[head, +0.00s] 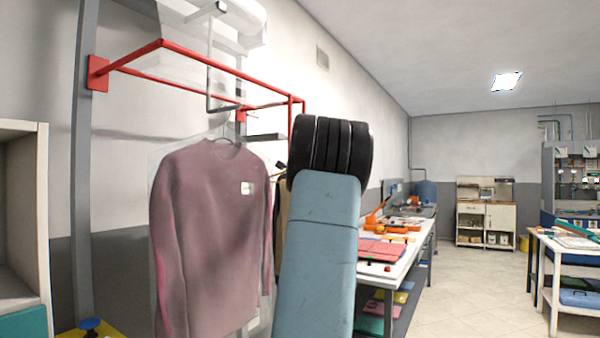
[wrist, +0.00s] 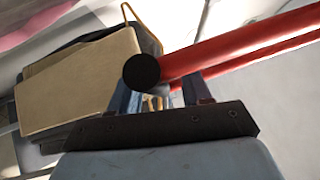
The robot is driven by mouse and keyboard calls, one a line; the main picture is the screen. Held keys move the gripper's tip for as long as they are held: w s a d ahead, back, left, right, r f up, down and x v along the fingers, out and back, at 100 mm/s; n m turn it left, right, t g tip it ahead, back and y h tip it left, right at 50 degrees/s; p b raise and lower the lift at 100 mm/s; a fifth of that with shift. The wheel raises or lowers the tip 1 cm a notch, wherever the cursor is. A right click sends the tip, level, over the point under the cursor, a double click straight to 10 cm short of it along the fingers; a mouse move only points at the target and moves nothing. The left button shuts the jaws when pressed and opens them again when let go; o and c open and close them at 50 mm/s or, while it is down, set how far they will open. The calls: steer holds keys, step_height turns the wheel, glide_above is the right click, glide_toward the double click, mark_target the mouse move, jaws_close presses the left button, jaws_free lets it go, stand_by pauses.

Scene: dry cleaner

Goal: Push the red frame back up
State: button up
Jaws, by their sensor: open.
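The red frame (head: 200,57) is a rectangle of thin red tube at the upper left of the head view. It sticks out from a red plate on a grey post, about level, with a short leg hanging at its right end. In the wrist view, a red tube of the frame (wrist: 235,50) with a black end cap crosses close in front of my gripper (wrist: 162,85). The two fingers are apart, with their tips partly hidden by the tube; I cannot tell whether they touch it. My arm hides my gripper in the head view.
A mauve sweater (head: 212,215) in a clear cover hangs below the frame. A white shelf unit (head: 22,220) stands at the left edge. A white worktable (head: 405,255) with orange tools is right of my arm. The floor (head: 480,285) further right is clear.

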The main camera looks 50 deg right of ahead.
steer(key=v, duration=1.3)
steer(key=shift+s+a, duration=0.2)
steer(key=shift+a, duration=0.1)
steer(key=shift+f, duration=0.15)
